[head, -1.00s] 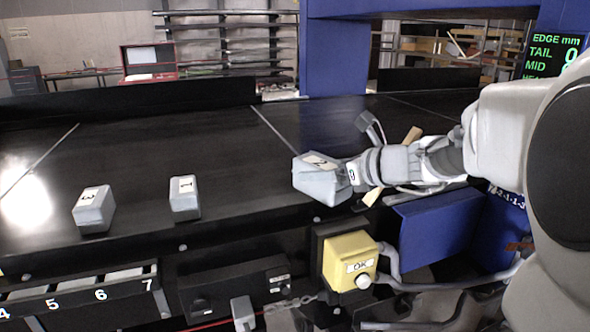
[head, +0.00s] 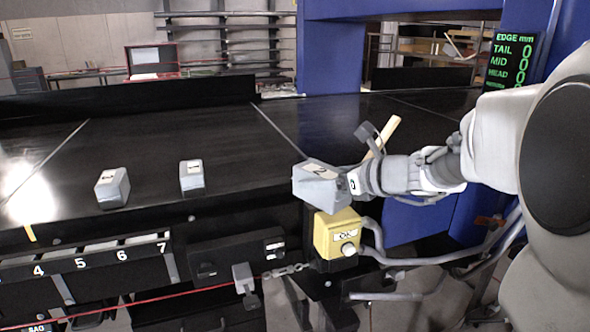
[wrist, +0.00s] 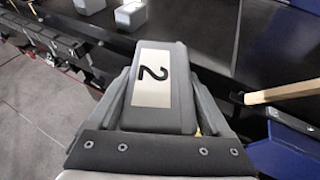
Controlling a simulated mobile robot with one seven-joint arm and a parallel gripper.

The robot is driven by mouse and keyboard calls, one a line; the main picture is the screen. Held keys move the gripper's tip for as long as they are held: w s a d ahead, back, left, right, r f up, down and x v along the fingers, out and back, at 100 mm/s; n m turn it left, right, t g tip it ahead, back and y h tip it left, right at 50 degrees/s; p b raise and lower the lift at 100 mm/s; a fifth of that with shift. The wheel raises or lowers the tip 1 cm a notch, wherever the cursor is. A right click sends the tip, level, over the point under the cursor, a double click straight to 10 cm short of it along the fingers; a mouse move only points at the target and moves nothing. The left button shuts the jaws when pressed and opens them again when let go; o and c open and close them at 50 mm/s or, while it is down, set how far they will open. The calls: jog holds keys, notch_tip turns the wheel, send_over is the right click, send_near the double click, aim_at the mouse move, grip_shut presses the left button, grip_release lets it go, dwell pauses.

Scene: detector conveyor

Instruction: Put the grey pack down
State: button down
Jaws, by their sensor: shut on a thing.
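The grey pack (head: 321,186) with a label reading 2 is held in my gripper (head: 346,184). It also shows in the wrist view (wrist: 160,88), with a jaw on each side. In the head view the pack is over the front edge of the black conveyor (head: 235,225), just above the yellow OK box. I cannot tell whether its underside touches anything.
Two other grey packs, a left one (head: 112,187) and a right one (head: 192,177), stand on the belt near its front edge. A yellow OK box (head: 336,236) is fixed below the edge. A wooden stick (head: 383,136) leans behind my gripper. The belt's middle is clear.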

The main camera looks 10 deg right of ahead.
jog(key=s+f+n+g+y, duration=0.1)
jog(key=s+f+n, duration=0.1)
jog(key=f, duration=1.4)
jog(key=s+f+n+g+y, duration=0.1)
jog(key=s+f+g+y, duration=0.1)
jog(key=f, duration=1.5)
jog(key=shift+s+a+n, duration=0.25)
jog(key=shift+s+n, duration=0.15)
jog(key=shift+s, duration=0.15)
jog(key=shift+s+d+f, duration=0.1)
jog(key=shift+s, duration=0.05)
